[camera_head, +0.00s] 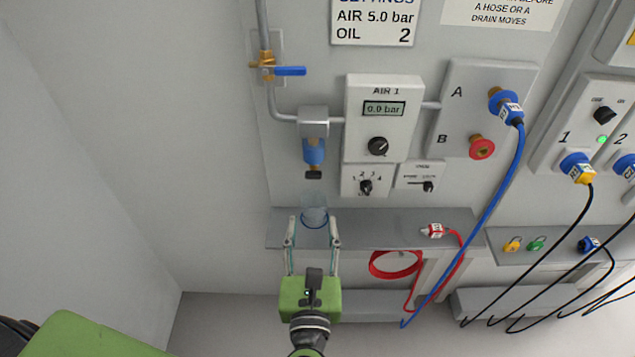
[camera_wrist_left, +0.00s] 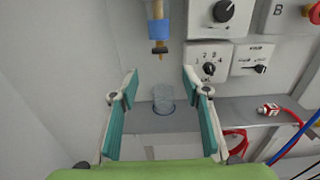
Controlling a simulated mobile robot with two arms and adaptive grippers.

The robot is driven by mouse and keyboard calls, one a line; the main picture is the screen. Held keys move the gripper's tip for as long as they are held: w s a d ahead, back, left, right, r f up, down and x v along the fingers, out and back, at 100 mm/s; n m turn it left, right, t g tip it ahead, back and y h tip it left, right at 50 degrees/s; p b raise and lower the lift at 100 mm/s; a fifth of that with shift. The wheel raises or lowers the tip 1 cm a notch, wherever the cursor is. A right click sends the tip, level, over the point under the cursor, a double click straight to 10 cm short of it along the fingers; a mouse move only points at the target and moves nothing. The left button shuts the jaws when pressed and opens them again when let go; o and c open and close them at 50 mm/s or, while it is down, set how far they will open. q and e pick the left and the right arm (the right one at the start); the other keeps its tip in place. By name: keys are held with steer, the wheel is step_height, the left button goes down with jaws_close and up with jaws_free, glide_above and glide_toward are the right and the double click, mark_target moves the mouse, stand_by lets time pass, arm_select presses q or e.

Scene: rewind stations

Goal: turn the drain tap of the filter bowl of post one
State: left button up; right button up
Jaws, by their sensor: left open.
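The filter bowl (camera_head: 314,150) is blue and hangs under a grey metal block on the panel, left of the AIR 1 unit. Its drain tap (camera_head: 314,174) is the small dark piece at its lower end; it also shows in the left wrist view (camera_wrist_left: 159,48). A clear cup (camera_head: 314,215) stands on the grey shelf below the tap; it shows in the left wrist view (camera_wrist_left: 163,98) between the fingers. My left gripper (camera_head: 312,220) is open and empty, its fingers pointing toward the panel, below the tap. My right gripper is not in view.
The grey shelf (camera_head: 375,224) runs under the panel. A red-ended hose (camera_head: 434,231) lies on it at right, with a red coil (camera_head: 396,266) below. A blue hose (camera_head: 492,205) hangs from socket A. A blue-handled valve (camera_head: 290,71) is above. The left wall is bare.

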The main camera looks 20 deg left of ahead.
arm_select(q)
steer(key=p, duration=0.2)
glide_toward(313, 177)
steer(key=p+x, duration=0.1)
steer(key=x, duration=0.7)
steer(key=shift+w, duration=0.35)
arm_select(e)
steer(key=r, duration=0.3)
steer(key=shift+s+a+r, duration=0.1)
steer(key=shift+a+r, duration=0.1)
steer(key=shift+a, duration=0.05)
arm_select(q)
steer(key=c, duration=1.1)
